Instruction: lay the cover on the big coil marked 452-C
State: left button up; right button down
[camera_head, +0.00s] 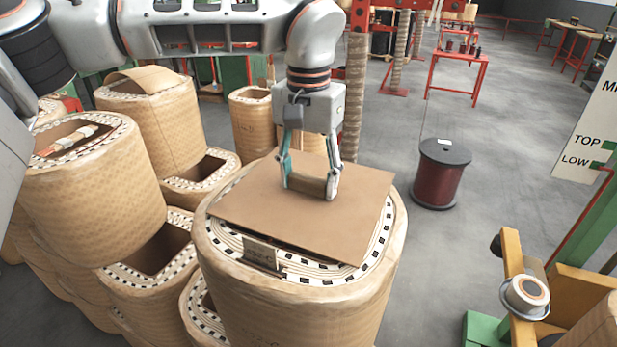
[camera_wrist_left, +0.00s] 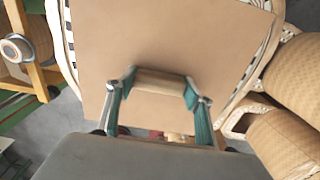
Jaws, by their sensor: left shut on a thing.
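The cover (camera_head: 246,205), a flat brown square board, is over the top of the big coil (camera_head: 300,315) in the head view. It covers most of the coil's opening, and parts of the patterned rim show around it. Whether it touches the rim all round I cannot tell. The marking on the coil's front is only partly legible. My left gripper (camera_head: 308,193) points down and is shut on the cover's raised block handle. In the left wrist view the cover (camera_wrist_left: 190,40) fills the middle, with the handle (camera_wrist_left: 160,82) between the fingers. My right gripper is not in view.
Several other wrapped coils (camera_head: 150,115) stand close on the left, some open on top. A dark red wire spool (camera_head: 440,175) stands on the floor to the right. A yellow and green frame (camera_head: 515,255) is at lower right. A small tag (camera_head: 260,251) sits at the coil's front rim.

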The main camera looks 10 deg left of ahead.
aim_at(308, 177)
pick_arm(q)
jog(key=shift+f, duration=0.35)
dwell(0.3)
jog(key=o, duration=1.4)
jog(key=shift+f, duration=0.1)
notch_tip(308, 177, up, 12)
